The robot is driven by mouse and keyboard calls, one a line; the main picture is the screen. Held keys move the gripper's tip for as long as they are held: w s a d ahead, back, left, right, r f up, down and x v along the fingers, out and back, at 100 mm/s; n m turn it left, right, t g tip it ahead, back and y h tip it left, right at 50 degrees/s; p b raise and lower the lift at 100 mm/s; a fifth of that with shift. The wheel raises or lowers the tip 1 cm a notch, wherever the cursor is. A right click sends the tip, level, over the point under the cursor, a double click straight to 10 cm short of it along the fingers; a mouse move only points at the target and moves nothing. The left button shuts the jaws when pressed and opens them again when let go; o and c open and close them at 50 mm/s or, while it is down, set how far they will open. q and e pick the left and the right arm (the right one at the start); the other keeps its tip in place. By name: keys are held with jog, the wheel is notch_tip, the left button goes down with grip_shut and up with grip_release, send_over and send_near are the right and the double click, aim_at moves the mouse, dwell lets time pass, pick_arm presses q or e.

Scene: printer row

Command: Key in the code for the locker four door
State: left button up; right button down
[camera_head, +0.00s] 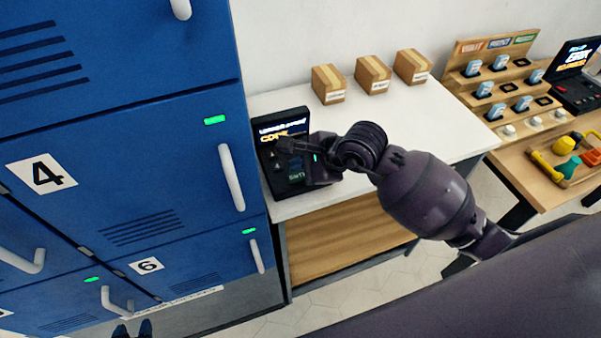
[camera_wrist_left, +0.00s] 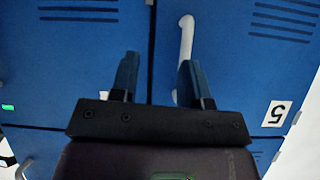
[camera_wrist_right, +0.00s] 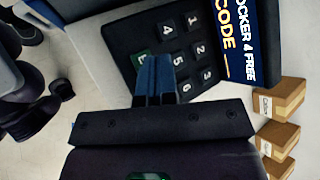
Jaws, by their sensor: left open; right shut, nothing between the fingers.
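The black keypad unit (camera_head: 286,178) stands on the white counter, beside the lockers. Number keys 1 to 6 show there. The locker four door (camera_head: 110,185) is closed, with a white handle (camera_head: 232,178) and green light (camera_head: 215,120). My left gripper (camera_wrist_left: 155,72) is open and empty, facing the lockers.
Several cardboard boxes (camera_head: 373,75) stand along the back of the white counter (camera_head: 290,98). Farther right, a wooden table holds a rack (camera_head: 505,85), another screen unit (camera_head: 578,75) and a tray of coloured items (camera_head: 568,160). Locker 6 (camera_head: 150,266) is below locker 4.

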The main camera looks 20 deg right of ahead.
aim_at(300, 177)
jog(key=shift+r+p, duration=1)
jog(key=shift+r, duration=0.55)
jog(key=shift+r+p, duration=0.65)
jog(key=shift+r, duration=0.4)
jog(key=shift+f, duration=0.1)
